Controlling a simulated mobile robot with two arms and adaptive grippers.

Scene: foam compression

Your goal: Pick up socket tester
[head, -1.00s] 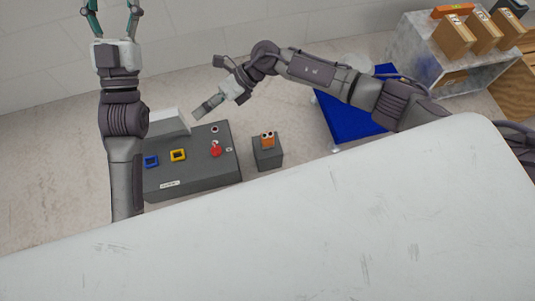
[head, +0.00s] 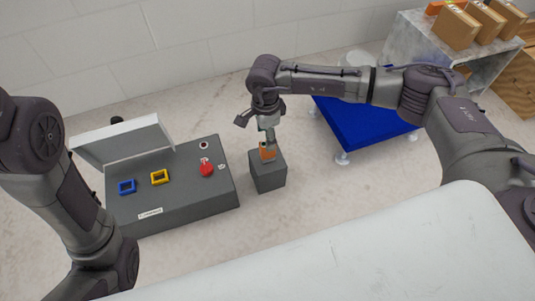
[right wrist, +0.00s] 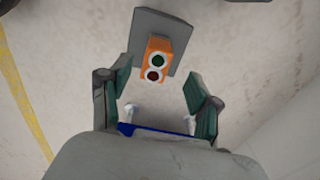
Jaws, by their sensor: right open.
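The socket tester (head: 267,152) is a small orange block on top of a dark grey pedestal (head: 268,176) in the head view. In the right wrist view the socket tester (right wrist: 157,60) shows a green and a dark red round spot on its face. My right gripper (head: 266,138) points down just above it, partly covering it. In the right wrist view my right gripper (right wrist: 160,90) is open, its two teal-padded fingers apart, with the socket tester ahead between them and not gripped. My left gripper is out of the head view; only my left arm shows.
A grey box (head: 180,195) with blue and yellow square frames, a red knob and a raised lid stands left of the pedestal. A blue cart (head: 360,127) stands to the right. Cardboard boxes (head: 456,28) sit on a grey shelf. A white surface (head: 400,245) fills the front.

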